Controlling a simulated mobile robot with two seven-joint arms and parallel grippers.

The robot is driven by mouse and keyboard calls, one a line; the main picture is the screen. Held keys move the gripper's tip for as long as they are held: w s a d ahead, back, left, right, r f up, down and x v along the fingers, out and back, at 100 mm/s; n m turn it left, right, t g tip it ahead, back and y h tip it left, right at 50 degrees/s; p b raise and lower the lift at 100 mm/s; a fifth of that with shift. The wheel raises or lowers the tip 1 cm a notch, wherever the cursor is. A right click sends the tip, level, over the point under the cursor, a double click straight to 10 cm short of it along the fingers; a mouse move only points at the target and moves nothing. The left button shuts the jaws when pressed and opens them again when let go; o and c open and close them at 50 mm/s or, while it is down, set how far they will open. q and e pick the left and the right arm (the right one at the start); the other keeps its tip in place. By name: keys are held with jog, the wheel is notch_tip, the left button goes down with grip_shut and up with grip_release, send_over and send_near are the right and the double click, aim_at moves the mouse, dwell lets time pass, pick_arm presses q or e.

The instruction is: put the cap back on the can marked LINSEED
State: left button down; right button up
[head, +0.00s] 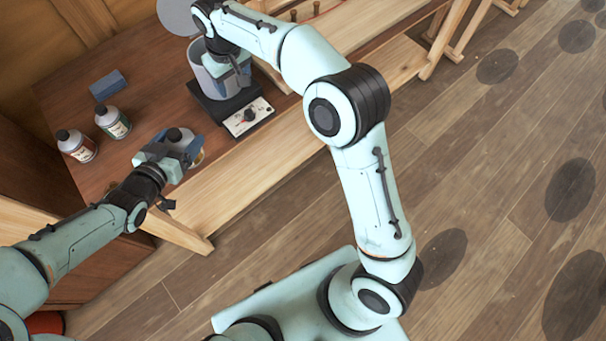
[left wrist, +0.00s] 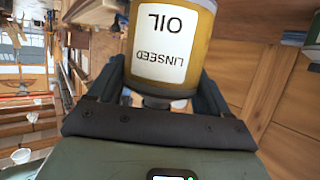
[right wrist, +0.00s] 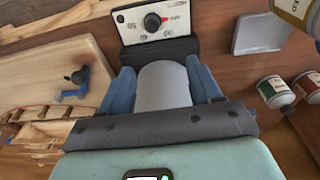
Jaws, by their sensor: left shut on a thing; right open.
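The LINSEED can (left wrist: 172,40) has a yellow body and a white label, upside down in the left wrist view. My left gripper (head: 184,150) is shut on it, with a finger on each side. In the head view the can's grey top (head: 183,135) shows with a dark round spot on it. A small dark part shows below the can between the fingers; I cannot tell whether it is neck or cap. My right gripper (head: 236,74) is open, its blue fingers either side of a grey cylinder (right wrist: 163,85), seemingly the pot. I cannot make out a loose cap.
The grey pot (head: 208,75) stands on a black hot plate with a white knob panel (head: 248,117). Two dark-capped bottles (head: 76,146) (head: 113,122) and a blue block (head: 108,85) stand at the left of the bench. A flat grey pad (right wrist: 262,33) lies near the hot plate.

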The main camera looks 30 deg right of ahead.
jog(key=s+d+f+m, duration=0.15)
jog(key=d+f, duration=0.45)
jog(key=d, duration=0.6)
pick_arm(q)
jog(key=shift+r, duration=0.1)
pick_arm(e)
jog(key=s+d+f+m, duration=0.2)
jog(key=s+d+f, duration=0.15)
jog(key=f, duration=0.65)
jog(key=s+a+f+g+y, duration=0.1)
jog(key=s+a+f, duration=0.2)
jog(key=s+f, duration=0.45)
jog(key=s+a+f+y, duration=0.1)
jog(key=s+a+f, duration=0.3)
jog(key=f, duration=0.6)
jog(key=s+a+f+m+y, duration=0.1)
jog(key=s+a+f, duration=0.1)
jog(key=s, duration=0.7)
jog(key=s+a+f+m+g, duration=0.1)
jog(key=s+a+f+m, duration=0.1)
jog(key=s, duration=0.7)
jog(key=shift+s+a+f+y, duration=0.25)
jog(key=shift+a+f+y, duration=0.15)
jog(key=shift+a+f, duration=0.3)
jog(key=shift+r, duration=0.1)
